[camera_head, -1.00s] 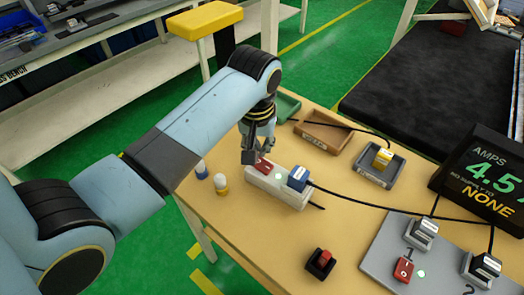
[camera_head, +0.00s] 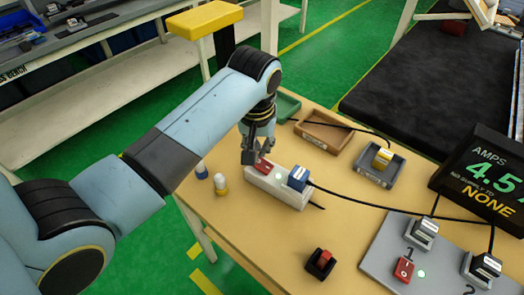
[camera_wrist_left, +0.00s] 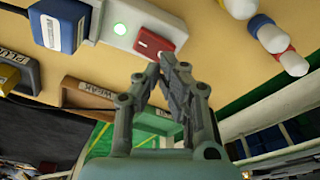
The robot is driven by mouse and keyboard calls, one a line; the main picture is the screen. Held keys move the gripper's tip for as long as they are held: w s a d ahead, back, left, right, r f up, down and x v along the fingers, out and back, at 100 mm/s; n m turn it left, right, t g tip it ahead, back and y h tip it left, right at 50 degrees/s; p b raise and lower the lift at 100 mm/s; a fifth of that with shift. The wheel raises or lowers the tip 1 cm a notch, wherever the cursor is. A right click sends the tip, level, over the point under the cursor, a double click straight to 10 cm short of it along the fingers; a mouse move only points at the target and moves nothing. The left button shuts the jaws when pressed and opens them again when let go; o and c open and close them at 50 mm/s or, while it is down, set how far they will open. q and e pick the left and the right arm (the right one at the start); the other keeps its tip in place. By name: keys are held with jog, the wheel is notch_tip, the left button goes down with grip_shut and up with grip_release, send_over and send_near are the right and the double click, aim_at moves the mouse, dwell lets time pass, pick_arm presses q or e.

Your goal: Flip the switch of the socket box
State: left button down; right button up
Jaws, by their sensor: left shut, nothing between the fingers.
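The white socket box (camera_head: 268,186) lies on the wooden table, with a red rocker switch (camera_head: 264,167) at its far-left end. A lit green lamp (camera_head: 278,176) and a blue plug (camera_head: 298,178) are beside it on the box. In the left wrist view the red switch (camera_wrist_left: 160,42) sits just past the fingertips. My left gripper (camera_head: 250,161) points down at the switch end, shut and empty. In the wrist view its fingertips (camera_wrist_left: 168,59) are at the switch's edge; whether they touch is unclear. My right gripper is not in view.
A grey panel (camera_head: 378,246) carries plugs and a red switch (camera_head: 403,269). A small black box with a red button (camera_head: 320,262) stands at the front.

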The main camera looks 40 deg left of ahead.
aim_at(259, 162)
pick_arm(q)
jog(key=shift+f+b, duration=0.55)
jog(key=shift+f, duration=0.85)
dwell(0.4)
notch_tip(259, 162, up, 2)
jog(key=shift+r+p, duration=0.2)
jog(key=shift+p, duration=1)
jog(key=shift+r, duration=2.3)
